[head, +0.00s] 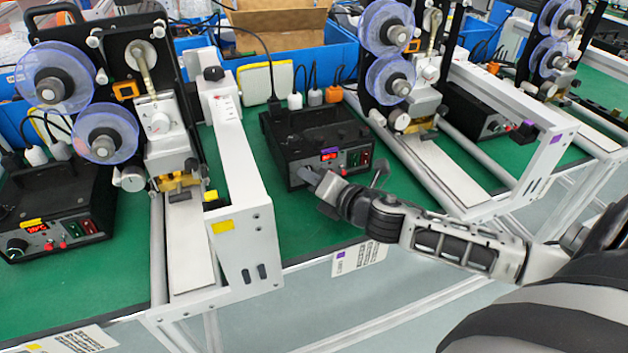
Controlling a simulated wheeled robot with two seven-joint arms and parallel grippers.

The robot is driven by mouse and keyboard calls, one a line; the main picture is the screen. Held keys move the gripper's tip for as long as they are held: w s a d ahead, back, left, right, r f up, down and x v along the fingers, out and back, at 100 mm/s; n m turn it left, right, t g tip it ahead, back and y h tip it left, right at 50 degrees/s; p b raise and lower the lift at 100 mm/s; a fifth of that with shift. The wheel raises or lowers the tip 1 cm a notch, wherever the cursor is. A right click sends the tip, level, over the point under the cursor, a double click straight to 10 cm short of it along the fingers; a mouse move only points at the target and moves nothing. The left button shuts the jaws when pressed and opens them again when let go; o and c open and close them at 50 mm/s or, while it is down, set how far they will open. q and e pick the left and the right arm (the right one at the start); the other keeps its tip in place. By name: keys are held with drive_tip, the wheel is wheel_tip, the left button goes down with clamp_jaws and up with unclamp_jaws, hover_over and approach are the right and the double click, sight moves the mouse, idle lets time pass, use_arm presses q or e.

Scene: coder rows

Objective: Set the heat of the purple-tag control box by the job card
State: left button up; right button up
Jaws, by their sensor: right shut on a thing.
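The purple-tag control box (300,132) is a black box on the green bench top in the middle of the head view. A purple tag (329,151) sits above its red display (329,157), too small to read. My right gripper (317,181) reaches in from the right to the lower left of its front panel. It is shut on the heat knob, which the fingers mostly hide. The job card (358,258) with a purple mark hangs at the bench's front edge, its print unreadable here. My left gripper is out of view.
A yellow-tag control box (60,200) stands at left, with its card (75,340) below. White machine frames (235,170) flank the middle box, and another (500,120) stands right. Cables and plugs (315,97) rise behind the box. Green bench in front is clear.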

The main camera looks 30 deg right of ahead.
idle(0.4)
drive_tip(key=o, duration=1)
drive_tip(key=shift+s, duration=0.1)
drive_tip(key=v, duration=1.5)
drive_tip(key=shift+s+b, duration=0.3)
drive_tip(key=shift+s, duration=0.05)
